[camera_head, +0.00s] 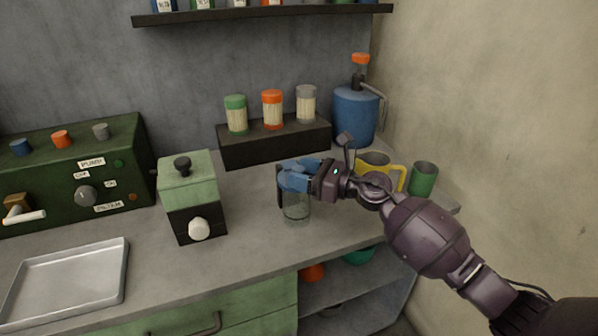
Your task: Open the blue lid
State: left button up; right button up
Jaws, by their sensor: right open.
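The blue lid (297,178) sits on top of a clear glass jar (297,211) on the counter, right of centre. My right gripper (291,190) reaches in from the right and is at the lid, with its jaws open. One dark finger shows on the left side of the lid. The gripper body covers the lid's right side, and I cannot tell whether the fingers touch it. My left gripper is not in view.
A green-and-black box (190,197) stands left of the jar. A black riser (274,142) with shakers and a blue canister (354,115) are behind. A metal tray (70,281) lies front left.

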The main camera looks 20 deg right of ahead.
jog(key=shift+w+a, duration=0.35)
